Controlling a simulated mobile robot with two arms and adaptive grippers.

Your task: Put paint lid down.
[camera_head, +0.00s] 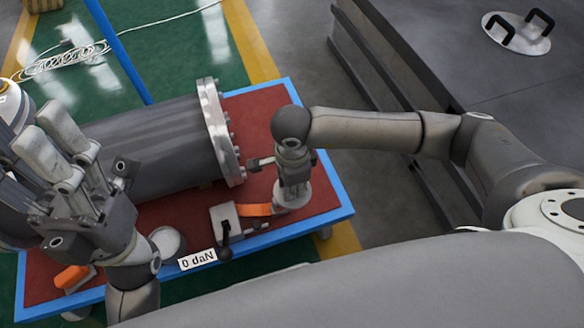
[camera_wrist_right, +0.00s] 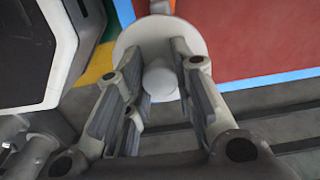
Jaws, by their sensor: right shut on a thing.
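The paint lid is a white disc with a round knob. In the right wrist view the lid (camera_wrist_right: 190,32) lies beyond my fingers, its knob (camera_wrist_right: 160,80) between them. My right gripper (camera_wrist_right: 162,98) is shut on the knob. In the head view the right gripper (camera_head: 293,180) points down near the right end of the red table, with the pale lid (camera_head: 294,198) just under it. I cannot tell whether the lid touches the table. My left gripper (camera_head: 42,155) is at the left with its fingers pointing up, apart and seemingly empty.
A large grey flanged cylinder (camera_head: 165,140) lies on the blue-edged red table (camera_head: 330,190), close left of my right gripper. A clamp with an orange strip (camera_head: 257,210), a "0 daN" label (camera_head: 197,259) and a round pale item (camera_head: 168,243) are near the front edge.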

